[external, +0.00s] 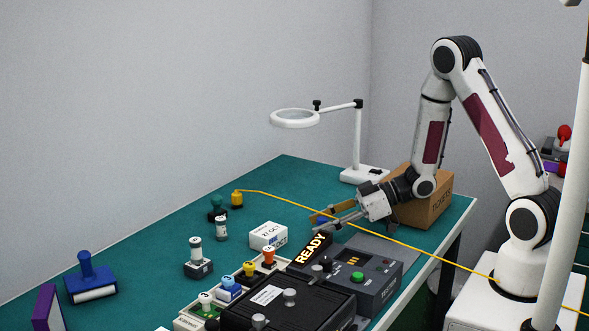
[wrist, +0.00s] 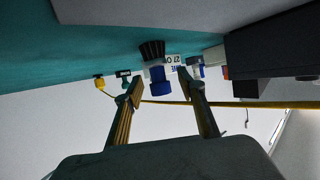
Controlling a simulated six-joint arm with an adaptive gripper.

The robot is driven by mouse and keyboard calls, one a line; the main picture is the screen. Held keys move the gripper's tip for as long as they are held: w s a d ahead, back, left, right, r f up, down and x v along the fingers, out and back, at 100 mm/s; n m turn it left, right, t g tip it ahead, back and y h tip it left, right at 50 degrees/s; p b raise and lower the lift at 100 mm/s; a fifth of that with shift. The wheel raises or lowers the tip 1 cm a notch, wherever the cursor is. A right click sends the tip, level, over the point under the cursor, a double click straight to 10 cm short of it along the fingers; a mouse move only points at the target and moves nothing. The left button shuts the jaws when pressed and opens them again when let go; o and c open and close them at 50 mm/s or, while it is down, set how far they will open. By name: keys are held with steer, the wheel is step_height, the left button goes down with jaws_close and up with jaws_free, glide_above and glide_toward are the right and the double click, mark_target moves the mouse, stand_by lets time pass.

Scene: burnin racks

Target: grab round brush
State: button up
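The round brush shows in the wrist view with dark bristles (wrist: 152,50), a pale band and a blue end (wrist: 161,88). It appears in the gap between my fingertips, beyond them. My gripper (wrist: 163,98) is open, with one finger on either side of the gap and nothing visibly held. In the external view my gripper (external: 315,223) reaches low over the green table beside the READY sign. A small blue patch (external: 320,218) shows by the fingers there and may be the brush; it is mostly hidden. I cannot tell whether the fingers touch it.
A white date block (external: 268,236) and the READY sign (external: 311,250) stand close by. A control box (external: 374,282) with a green button is in front. A cardboard box (external: 432,205) and magnifier lamp (external: 357,150) stand behind. A yellow cable (external: 345,222) crosses near the gripper.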

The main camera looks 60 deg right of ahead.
mark_target(323, 218)
jaws_close()
steer(key=shift+r, duration=0.1)
steer(key=shift+r, duration=4.9)
